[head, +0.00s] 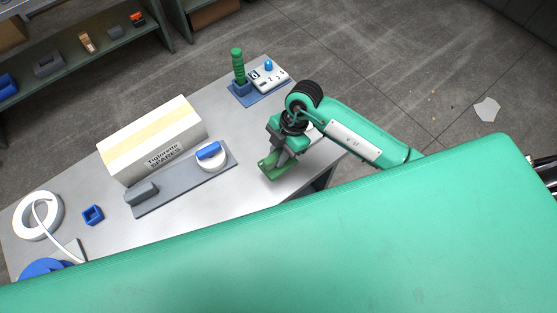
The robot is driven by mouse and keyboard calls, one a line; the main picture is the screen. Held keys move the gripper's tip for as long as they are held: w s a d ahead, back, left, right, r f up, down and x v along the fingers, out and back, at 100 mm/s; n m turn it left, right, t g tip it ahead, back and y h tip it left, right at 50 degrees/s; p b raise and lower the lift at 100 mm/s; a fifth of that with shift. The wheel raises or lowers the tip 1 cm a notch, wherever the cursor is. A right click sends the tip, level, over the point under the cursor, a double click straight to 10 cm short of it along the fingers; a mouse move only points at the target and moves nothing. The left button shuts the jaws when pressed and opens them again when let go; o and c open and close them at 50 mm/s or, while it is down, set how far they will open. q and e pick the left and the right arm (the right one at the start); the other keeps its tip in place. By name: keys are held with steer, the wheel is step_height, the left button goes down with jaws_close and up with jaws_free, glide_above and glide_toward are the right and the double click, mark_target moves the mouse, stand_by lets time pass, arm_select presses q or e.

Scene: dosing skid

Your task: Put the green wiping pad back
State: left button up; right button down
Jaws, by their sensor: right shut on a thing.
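My right gripper (279,158) is over the right part of the grey table, its jaws pointing down. It is shut on the green wiping pad (268,167), a small green block that is partly hidden by the jaws. I cannot tell whether the pad touches the table top. A long dark grey plate (172,198) lies to the left of the gripper. It carries a grey block (142,193) at its left end and a white round piece with a blue handle (209,150) at its right end. My left gripper is not in view.
A cream box marked SPARES (150,140) stands behind the plate. At the back right are a green-handled tool (238,62) in a blue holder and a white panel (268,78). A white coil (34,216) and a blue open cube (93,215) are at the left.

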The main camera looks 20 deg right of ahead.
steer(key=shift+f, duration=0.7)
step_height(320, 180, down, 4)
steer(key=shift+r+p, duration=0.25)
steer(key=shift+p, duration=0.15)
steer(key=shift+f, duration=0.35)
steer(key=shift+f, duration=0.1)
steer(key=c, duration=1.3)
jaws_free()
steer(key=shift+o, duration=0.2)
